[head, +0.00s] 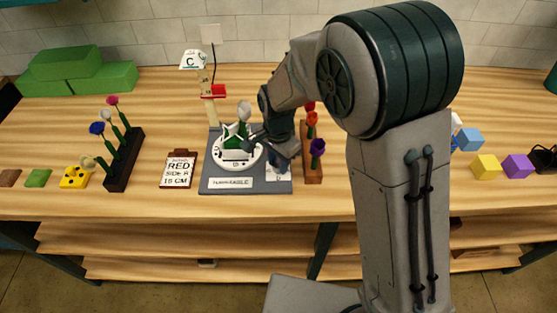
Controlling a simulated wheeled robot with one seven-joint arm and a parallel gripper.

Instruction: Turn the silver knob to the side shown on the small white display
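A grey board (213,172) on the table carries a round white turntable (222,160) with a label in front. A white-headed flower (244,111) stands in a holder with green parts on the turntable. My gripper (258,143) is low over the right part of the board, close to the turntable's right side; its fingers are too small and dark to tell open from shut. A small white panel (277,174) shows at the board's front right, partly covered by my gripper; its marking is unreadable. I cannot make out the silver knob, perhaps hidden behind my gripper. A white sign (193,60) reading "C" tops a post.
A card (178,169) reads "RED SIDE R 15 CM". A dark flower rack (124,162) stands left, and a brown rack (313,168) right of the board. Green blocks (75,73) lie back left; yellow (486,167) and purple (517,166) cubes lie right.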

